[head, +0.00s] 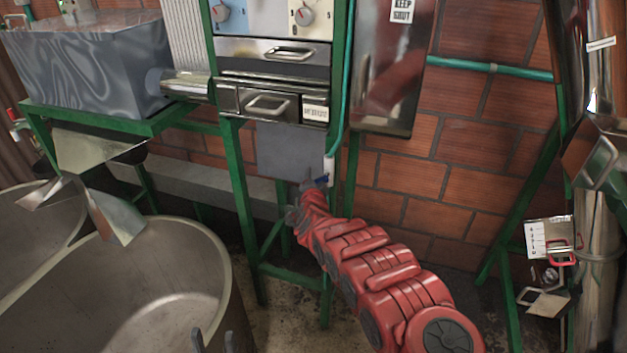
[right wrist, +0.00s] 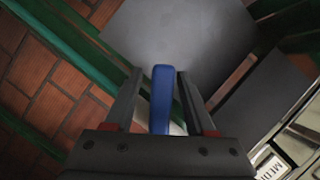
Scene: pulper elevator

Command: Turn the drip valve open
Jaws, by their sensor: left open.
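The drip valve's blue handle (head: 322,181) is at the lower end of a green pipe with a pale end piece (head: 329,166), below the drawers of the control cabinet. In the right wrist view the blue handle (right wrist: 162,100) stands between the two fingers of my right gripper (right wrist: 159,78). Narrow gaps show on both sides of the handle, so the fingers are apart and not closed on it. In the head view my right gripper (head: 303,190) is partly hidden behind my red arm. My left gripper (head: 213,341) is open and empty at the bottom edge, by the vat.
A large metal vat (head: 165,280) fills the lower left, with a metal chute (head: 115,215) over it. The green frame (head: 240,200) stands beside the valve. A grey plate (head: 285,150) hangs behind the handle. A brick wall (head: 430,190) is behind.

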